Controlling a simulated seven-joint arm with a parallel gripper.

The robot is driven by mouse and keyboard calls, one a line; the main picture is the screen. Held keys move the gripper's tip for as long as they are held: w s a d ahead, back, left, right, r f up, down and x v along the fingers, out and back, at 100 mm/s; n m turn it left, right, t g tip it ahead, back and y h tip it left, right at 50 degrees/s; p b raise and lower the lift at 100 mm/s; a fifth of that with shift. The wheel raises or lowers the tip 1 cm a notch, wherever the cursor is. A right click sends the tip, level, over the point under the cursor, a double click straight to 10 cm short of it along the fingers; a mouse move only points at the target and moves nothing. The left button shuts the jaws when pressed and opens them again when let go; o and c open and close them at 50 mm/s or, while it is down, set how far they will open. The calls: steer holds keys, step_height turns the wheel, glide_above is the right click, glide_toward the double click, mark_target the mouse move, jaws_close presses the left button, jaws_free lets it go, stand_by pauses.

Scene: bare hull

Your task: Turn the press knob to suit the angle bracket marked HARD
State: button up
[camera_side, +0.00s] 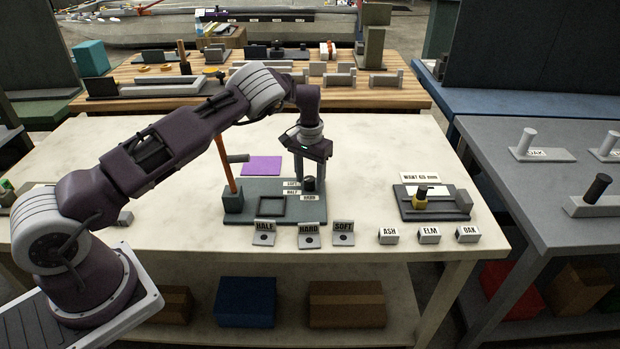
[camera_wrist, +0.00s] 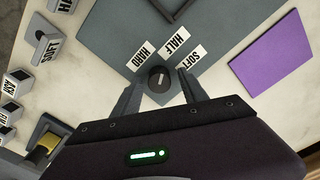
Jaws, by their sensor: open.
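The press (camera_side: 245,212) is a grey plate with a square frame and an orange lever. Its dark round knob (camera_wrist: 159,78) stands near the labels HARD (camera_wrist: 141,55), HALF (camera_wrist: 175,39) and SOFT (camera_wrist: 189,57). A light line crosses the knob's top; I cannot tell for sure which label it points to. My gripper (camera_wrist: 160,92) is open, its fingers on either side of the knob, apart from it as far as I see. In the side view the fingers partly hide the knob (camera_side: 309,184). The angle bracket marked HARD (camera_side: 308,236) stands in front of the press, between HALF (camera_side: 264,232) and SOFT (camera_side: 343,232).
A purple sheet (camera_side: 261,165) lies behind the press. To the right are a fixture (camera_side: 455,212) with a yellow-collared part and blocks marked ASH (camera_side: 388,236), ELM (camera_side: 429,235) and OAK (camera_side: 468,233). The orange lever (camera_side: 223,162) rises left of my gripper. The tabletop's back right is clear.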

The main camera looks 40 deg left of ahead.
steer(key=shift+f, duration=0.15)
jaws_close()
steer(key=shift+n, duration=0.4)
steer(key=n, duration=0.5)
steer(key=shift+n, duration=0.4)
steer(key=n, duration=0.5)
steer(key=shift+n, duration=0.3)
jaws_free()
